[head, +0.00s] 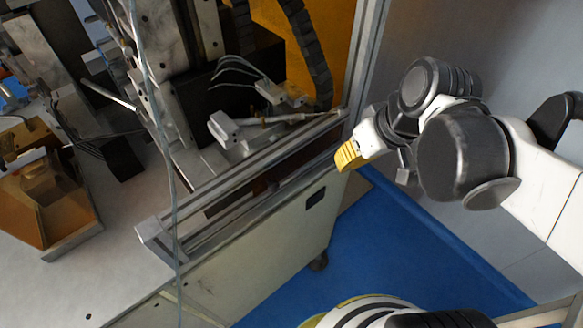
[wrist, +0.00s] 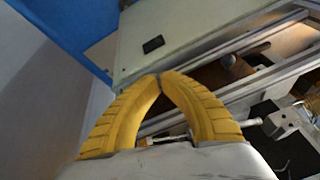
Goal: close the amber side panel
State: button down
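An amber see-through panel (head: 330,45) stands upright at the top middle of the head view, behind black cable chains and beside a grey metal post (head: 362,60). Its upper part is cut off by the picture edge, and I cannot tell whether it is open or closed. I cannot make it out in the wrist view. My gripper (head: 347,158), with yellow ribbed fingers, is near the machine's corner, below the amber panel in the picture and apart from it. In the wrist view my gripper (wrist: 161,76) has its fingertips together with nothing seen between them.
The machine's grey rail frame (head: 250,180) runs close to my gripper, above a pale cabinet (head: 270,240). Winder parts and thin cables fill the inside. An amber-brown box (head: 45,190) sits at left. Blue floor (head: 370,240) lies open beside the cabinet.

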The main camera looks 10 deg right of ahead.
jog(key=w+a+r+n+g+y+p, duration=0.1)
jog(key=w+a+n+g+y+p, duration=0.15)
jog(key=a+n+g+y, duration=0.35)
jog(key=a+f+n+t+h+b, duration=0.1)
jog(key=a+f+b, duration=0.2)
jog(key=a+f, duration=0.2)
notch_tip(320, 180, down, 2)
jog(key=shift+s+a+f, duration=0.15)
jog(key=shift+s, duration=0.2)
jog(key=s+a, duration=1)
jog(key=a, duration=0.5)
jog(key=shift+s+a, duration=0.25)
